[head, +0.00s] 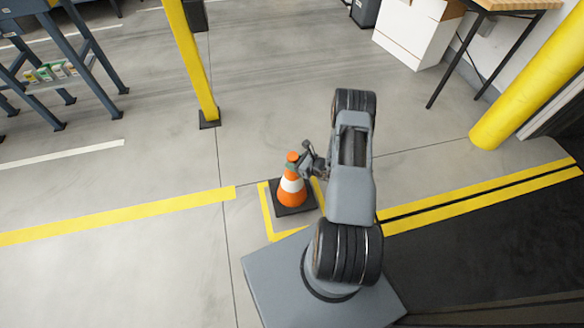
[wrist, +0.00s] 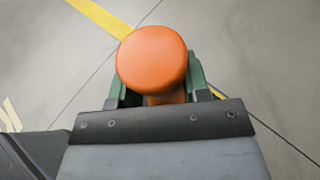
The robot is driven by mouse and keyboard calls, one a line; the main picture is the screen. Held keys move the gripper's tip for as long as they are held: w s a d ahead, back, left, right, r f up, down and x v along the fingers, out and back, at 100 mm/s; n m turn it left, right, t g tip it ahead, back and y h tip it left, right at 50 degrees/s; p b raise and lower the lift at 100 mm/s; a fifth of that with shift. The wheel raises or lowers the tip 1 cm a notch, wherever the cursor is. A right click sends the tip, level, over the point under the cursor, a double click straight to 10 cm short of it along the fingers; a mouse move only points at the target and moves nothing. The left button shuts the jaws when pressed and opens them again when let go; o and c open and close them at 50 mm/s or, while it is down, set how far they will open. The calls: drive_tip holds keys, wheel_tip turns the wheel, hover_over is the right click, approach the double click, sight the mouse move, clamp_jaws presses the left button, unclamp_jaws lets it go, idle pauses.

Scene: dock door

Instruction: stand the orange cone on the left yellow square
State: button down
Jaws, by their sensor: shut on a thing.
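The orange cone (head: 292,188) has a white band and a dark square base. In the head view it is upright over the yellow square outline (head: 266,212) on the floor, with its base inside the visible lines. My arm hides part of the square's right side. I cannot tell whether the base touches the floor. My gripper (head: 299,163) is shut on the cone's top from the right. In the wrist view the cone's round orange top (wrist: 152,60) sits between the green fingers, and the rest of the cone is hidden below it.
A yellow post (head: 190,55) stands behind the square, and a thick yellow bollard (head: 530,85) is at the right. A wooden-topped table (head: 508,4) and a white box (head: 410,32) are at the back right. Blue shelving (head: 60,60) is at the left. The floor left of the cone is clear.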

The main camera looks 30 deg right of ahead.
drive_tip(key=shift+w+a+f+b, duration=0.1)
drive_tip(key=shift+f+b, duration=0.35)
drive_tip(key=shift+f, duration=0.45)
drive_tip(key=shift+w+a+f+b, duration=0.1)
drive_tip(key=shift+f+b, duration=0.35)
drive_tip(key=shift+f, duration=0.55)
drive_tip(key=shift+f, duration=0.15)
drive_tip(key=c, duration=0.5)
unclamp_jaws()
drive_tip(key=p+v, duration=0.3)
drive_tip(key=v, duration=0.9)
drive_tip(key=shift+r, duration=0.2)
drive_tip(key=shift+s, duration=0.1)
